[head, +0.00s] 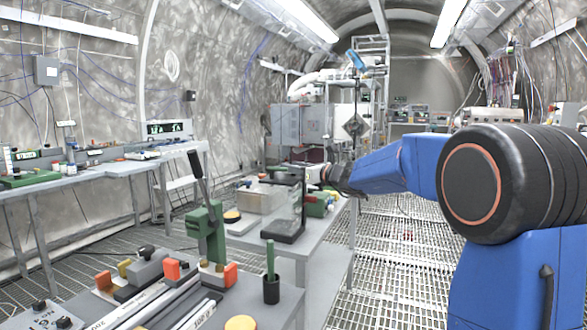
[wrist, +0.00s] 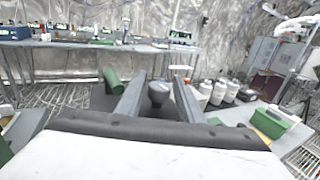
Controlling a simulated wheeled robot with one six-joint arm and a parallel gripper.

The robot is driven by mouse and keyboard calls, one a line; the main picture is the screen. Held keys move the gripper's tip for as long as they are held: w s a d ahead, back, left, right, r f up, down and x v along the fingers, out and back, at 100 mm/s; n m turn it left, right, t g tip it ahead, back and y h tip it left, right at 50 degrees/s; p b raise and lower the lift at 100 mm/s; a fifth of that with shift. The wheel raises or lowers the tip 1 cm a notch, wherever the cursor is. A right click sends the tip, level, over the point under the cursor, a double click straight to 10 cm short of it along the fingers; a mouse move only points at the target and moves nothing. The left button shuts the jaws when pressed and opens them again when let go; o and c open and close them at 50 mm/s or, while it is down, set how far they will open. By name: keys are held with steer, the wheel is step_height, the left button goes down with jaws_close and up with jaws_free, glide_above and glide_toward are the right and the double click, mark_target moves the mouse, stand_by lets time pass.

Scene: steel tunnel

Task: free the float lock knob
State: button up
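A dark grey rounded knob (wrist: 158,92), which I take to be the float lock knob, shows in the wrist view between the two fingers of my gripper (wrist: 158,80). The fingers stand apart, with a gap visible on each side of the knob, so they do not seem to touch it. In the head view my gripper (head: 328,174) is small and dark, beside the top of a dark upright stand (head: 290,237) on the grey bench. I cannot make out the knob there. Its lower part is hidden or too small to read.
White bottles (wrist: 222,92) and a green box (wrist: 272,122) stand to the right. Open grating floor (head: 400,250) lies right of the bench.

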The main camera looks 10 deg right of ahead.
steer(key=c, duration=0.8)
steer(key=shift+d+n+g+y, duration=0.1)
steer(key=shift+n+g+y, duration=0.25)
steer(key=shift+y, duration=0.25)
steer(key=shift+w+n+g+y, duration=0.1)
steer(key=shift+n+g+y, duration=0.45)
steer(key=shift+n+y, duration=0.15)
steer(key=n+g+y, duration=0.3)
steer(key=g, duration=0.1)
steer(key=shift+f+y, duration=0.1)
steer(key=shift+y, duration=0.2)
steer(key=n+g+y, duration=0.2)
steer(key=n+g, duration=0.2)
steer(key=g, duration=0.1)
steer(key=shift+n+g+y, duration=0.3)
steer(key=shift+n+g, duration=1.15)
steer(key=shift+g, duration=1.35)
